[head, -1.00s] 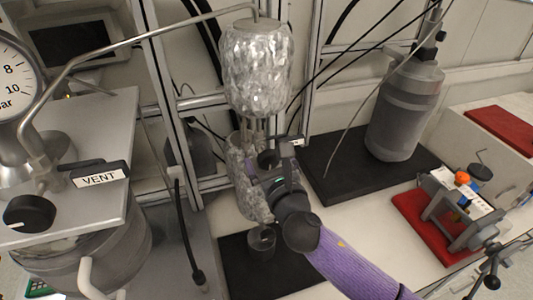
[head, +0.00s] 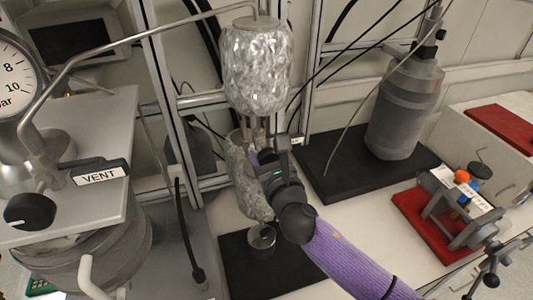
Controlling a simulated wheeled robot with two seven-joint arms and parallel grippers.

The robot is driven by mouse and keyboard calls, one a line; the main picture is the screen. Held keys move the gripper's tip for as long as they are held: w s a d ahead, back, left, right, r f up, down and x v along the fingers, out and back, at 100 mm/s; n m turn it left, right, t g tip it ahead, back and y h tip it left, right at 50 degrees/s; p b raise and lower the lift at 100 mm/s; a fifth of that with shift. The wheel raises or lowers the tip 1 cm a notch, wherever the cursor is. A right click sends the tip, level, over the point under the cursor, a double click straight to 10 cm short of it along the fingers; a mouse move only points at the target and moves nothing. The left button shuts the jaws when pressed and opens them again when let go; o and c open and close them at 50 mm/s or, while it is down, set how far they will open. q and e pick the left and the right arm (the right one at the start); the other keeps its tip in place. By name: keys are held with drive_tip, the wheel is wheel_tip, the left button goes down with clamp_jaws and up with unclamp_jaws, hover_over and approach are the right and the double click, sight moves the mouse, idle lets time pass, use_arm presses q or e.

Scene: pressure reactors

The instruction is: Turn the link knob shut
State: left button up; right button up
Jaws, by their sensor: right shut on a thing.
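My right gripper (head: 268,160) reaches in from the lower right on a purple-sleeved arm. It is shut at the front of the foil-wrapped column, in the gap between the upper foil-wrapped vessel (head: 256,65) and the lower foil-wrapped vessel (head: 246,190). The link knob is at the gripper's jaws and is almost wholly hidden by them, so its angle cannot be read. My left gripper is not in view.
A VENT lever (head: 95,172) and a black knob (head: 30,210) sit on the steel reactor at left. A bent steel pipe (head: 140,38) runs to the upper vessel. A grey bottle (head: 404,110) stands on a black mat at right, near a red tray (head: 425,228) with fittings.

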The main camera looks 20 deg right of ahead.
drive_tip(key=shift+m, duration=0.3)
drive_tip(key=m, duration=0.4)
drive_tip(key=shift+p, duration=0.3)
drive_tip(key=m, duration=0.4)
drive_tip(key=shift+m, duration=0.3)
drive_tip(key=m, duration=0.4)
drive_tip(key=shift+a, duration=0.1)
drive_tip(key=m, duration=0.4)
drive_tip(key=shift+r, duration=0.1)
drive_tip(key=shift+m, duration=0.5)
drive_tip(key=o, duration=1.3)
